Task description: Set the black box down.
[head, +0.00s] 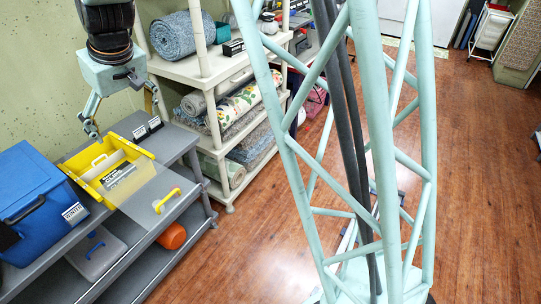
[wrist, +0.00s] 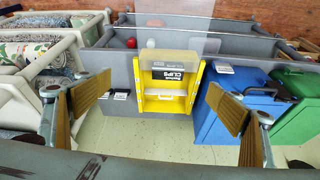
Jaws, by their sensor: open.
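A black box labelled CLIPS (wrist: 168,76) lies inside a yellow open bin (wrist: 196,97) in the wrist view. In the head view, the box (head: 120,176) is partly hidden behind the clear lid of the yellow bin (head: 92,168). The bin stands on the top of a grey shelf unit. My gripper (head: 122,116) is open and empty, above and behind the bin in the head view. In the wrist view, the two fingers of my gripper (wrist: 160,100) are spread apart, with the bin between and beyond them. Nothing is between the pads.
A blue cooler (head: 40,205) stands beside the bin. A green container (wrist: 298,100) shows beyond it in the wrist view. The clear lid with a yellow handle (head: 167,200) juts past the grey shelf (head: 143,238). A white rack (head: 215,140) holds rolled rugs.

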